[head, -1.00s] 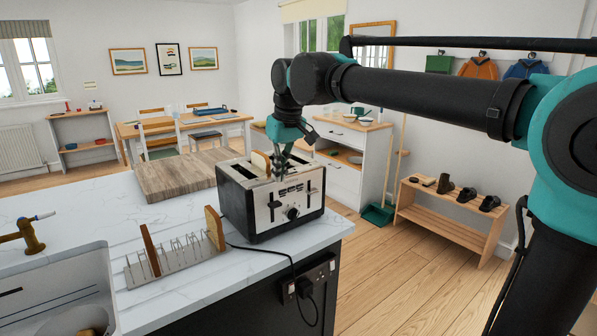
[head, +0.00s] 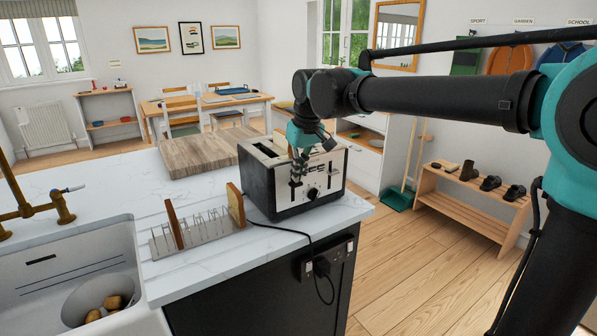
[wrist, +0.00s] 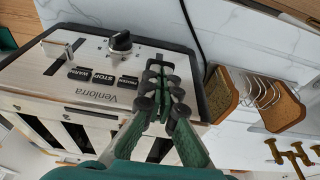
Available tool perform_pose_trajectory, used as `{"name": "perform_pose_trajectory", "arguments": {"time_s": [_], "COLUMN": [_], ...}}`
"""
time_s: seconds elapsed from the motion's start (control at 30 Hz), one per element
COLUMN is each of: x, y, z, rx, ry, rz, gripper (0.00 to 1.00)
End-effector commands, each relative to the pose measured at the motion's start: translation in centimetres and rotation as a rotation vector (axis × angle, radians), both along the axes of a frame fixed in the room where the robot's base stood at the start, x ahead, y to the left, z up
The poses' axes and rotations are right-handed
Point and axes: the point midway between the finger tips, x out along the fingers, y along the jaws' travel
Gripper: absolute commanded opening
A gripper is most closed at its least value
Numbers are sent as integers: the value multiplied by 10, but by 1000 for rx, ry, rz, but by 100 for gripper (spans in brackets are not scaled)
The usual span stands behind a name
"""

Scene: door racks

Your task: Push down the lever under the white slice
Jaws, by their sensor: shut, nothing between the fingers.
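The black and silver toaster (head: 262,185) stands on the white worktop, with a dark slot showing on top. My gripper (head: 298,174) is shut and empty, pointing down at the toaster's front face on the left side. The lever there is mostly hidden behind the fingers. In the wrist view the toaster (wrist: 100,62) fills the left, with the shut fingertips (wrist: 160,88) beside its lettering. The other lever (wrist: 62,52) shows past the black knob (wrist: 120,41), apart from my gripper.
A metal rack (head: 205,232) with two brown slices (head: 173,225) stands on the worktop, left of the toaster. A wooden board (head: 205,155) lies behind. A sink (head: 75,270) is at the left front. The toaster's cord (head: 290,231) runs over the worktop edge.

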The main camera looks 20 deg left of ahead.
Motion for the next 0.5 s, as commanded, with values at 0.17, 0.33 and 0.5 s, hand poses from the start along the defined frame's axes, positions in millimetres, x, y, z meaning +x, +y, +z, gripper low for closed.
{"name": "perform_pose_trajectory", "arguments": {"time_s": [0.17, 0.33, 0.5], "x": [0, 0, 0], "y": [0, 0, 0], "z": [-9, -19, -28], "rx": [0, 0, 0], "ry": [0, 0, 0], "rz": [0, 0, 0], "gripper": [0, 0, 0]}}
